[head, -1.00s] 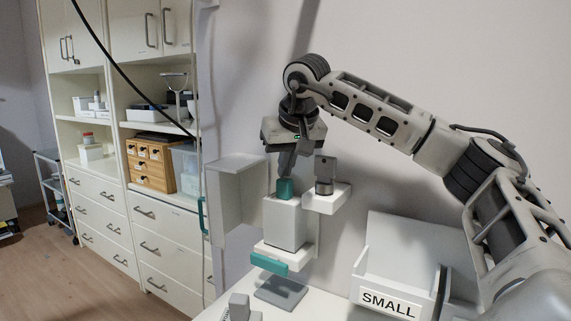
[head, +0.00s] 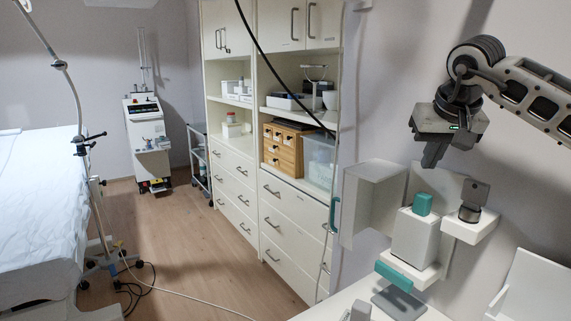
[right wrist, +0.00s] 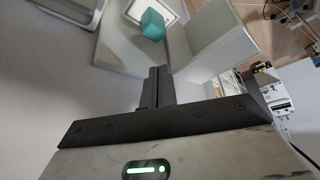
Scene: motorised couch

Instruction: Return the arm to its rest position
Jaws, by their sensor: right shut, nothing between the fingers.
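My right gripper (head: 431,160) hangs at the right of the head view, fingers pointing down, shut and empty. It is above and apart from a teal block (head: 422,204) on top of a white box-shaped device (head: 415,238). In the right wrist view the shut fingers (right wrist: 155,88) show side by side, and the teal block (right wrist: 153,24) lies beyond them. My right arm reaches in from the right edge. My left gripper is in no view.
Tall drawers (head: 290,220) stand behind.

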